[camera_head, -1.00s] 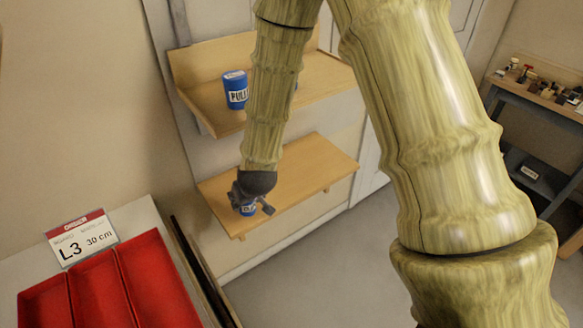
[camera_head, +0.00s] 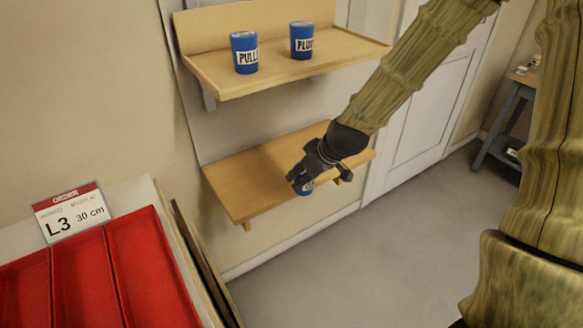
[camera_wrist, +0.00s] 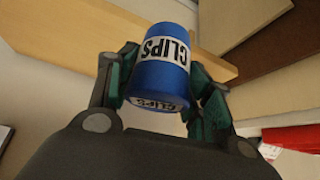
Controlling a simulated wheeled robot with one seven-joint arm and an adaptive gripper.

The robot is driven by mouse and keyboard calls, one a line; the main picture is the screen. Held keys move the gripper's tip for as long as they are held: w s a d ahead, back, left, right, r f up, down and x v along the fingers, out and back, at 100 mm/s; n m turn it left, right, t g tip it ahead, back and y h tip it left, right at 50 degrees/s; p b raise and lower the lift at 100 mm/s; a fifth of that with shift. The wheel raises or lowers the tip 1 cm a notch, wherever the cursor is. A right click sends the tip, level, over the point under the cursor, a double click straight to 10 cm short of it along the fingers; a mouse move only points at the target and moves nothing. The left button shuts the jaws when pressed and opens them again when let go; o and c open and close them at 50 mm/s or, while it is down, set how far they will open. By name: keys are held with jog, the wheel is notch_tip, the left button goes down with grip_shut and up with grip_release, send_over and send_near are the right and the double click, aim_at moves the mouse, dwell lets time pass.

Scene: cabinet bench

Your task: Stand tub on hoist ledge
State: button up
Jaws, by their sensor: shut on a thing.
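My gripper (camera_head: 303,176) is shut on a blue tub (camera_head: 305,189) at the front edge of the lower wooden ledge (camera_head: 250,180), towards its right part. The gripper hides most of the tub in the head view; I cannot tell whether the tub touches the ledge. In the wrist view the tub (camera_wrist: 158,80) sits between both fingers, its white label reading CLIPS. A wooden board (camera_wrist: 95,30) shows behind it. No marking shows which ledge is the hoist ledge.
The upper ledge (camera_head: 275,74) bears two blue tubs, one labelled PULL (camera_head: 244,53) and one partly reading PLU (camera_head: 302,40). Red trays (camera_head: 80,275) and an order card reading L3, 30 cm (camera_head: 72,213) are at left. The lower ledge's left part is bare.

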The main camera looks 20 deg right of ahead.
jog(key=shift+s+d+f, duration=0.2)
jog(key=shift+d, duration=0.1)
jog(key=shift+w+d, duration=0.1)
jog(key=shift+w, duration=0.1)
jog(key=w+d+p, duration=0.1)
jog(key=w, duration=0.3)
jog(key=w+d+f, duration=0.1)
jog(key=w+d, duration=0.1)
jog(key=w, duration=0.3)
jog(key=w+d+p, duration=0.1)
jog(key=w+d, duration=0.1)
jog(key=w, duration=0.3)
jog(key=shift+w+d+f+p, duration=0.2)
jog(key=shift+w+f+p, duration=0.05)
jog(key=shift+p, duration=0.05)
jog(key=shift+f+p, duration=0.3)
jog(key=shift+f, duration=1.45)
jog(key=shift+f, duration=0.2)
jog(key=o, duration=1.1)
jog(key=shift+r, duration=0.1)
jog(key=shift+r, duration=0.2)
